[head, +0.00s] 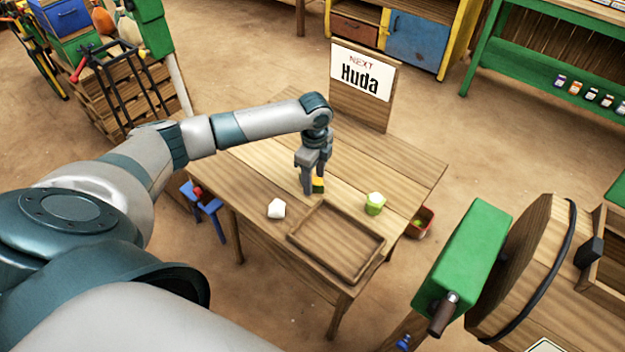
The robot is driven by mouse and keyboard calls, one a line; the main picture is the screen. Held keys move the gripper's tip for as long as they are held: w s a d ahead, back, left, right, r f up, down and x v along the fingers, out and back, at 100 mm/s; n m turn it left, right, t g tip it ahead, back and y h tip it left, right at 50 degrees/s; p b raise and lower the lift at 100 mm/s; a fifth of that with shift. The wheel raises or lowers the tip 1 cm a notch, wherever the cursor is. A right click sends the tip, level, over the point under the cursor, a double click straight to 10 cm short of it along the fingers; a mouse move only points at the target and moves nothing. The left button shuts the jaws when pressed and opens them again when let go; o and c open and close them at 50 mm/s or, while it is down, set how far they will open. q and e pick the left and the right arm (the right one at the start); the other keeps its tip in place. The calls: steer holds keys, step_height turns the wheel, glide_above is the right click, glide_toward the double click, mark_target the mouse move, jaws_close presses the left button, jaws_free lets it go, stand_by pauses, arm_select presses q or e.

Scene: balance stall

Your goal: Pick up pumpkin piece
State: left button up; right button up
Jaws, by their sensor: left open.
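A small piece with a yellow top and a dark green side (319,186), which may be the pumpkin piece, sits on the wooden table (400,165). My left gripper (314,182) points down at it with its jaws open. One finger is on the piece's left and the other is behind it, partly hiding it. I cannot tell whether the fingers touch it. A white piece (276,208) lies to the left of a shallow wooden tray (337,241). A light green piece (375,204) sits behind the tray's right part. My right gripper is not in view.
A sign reading "NEXT Huda" (361,75) stands at the table's back edge. A green box with a handle (462,260) and a wooden drum (525,265) are at right. The tray is empty.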

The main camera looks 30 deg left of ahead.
mark_target(315, 178)
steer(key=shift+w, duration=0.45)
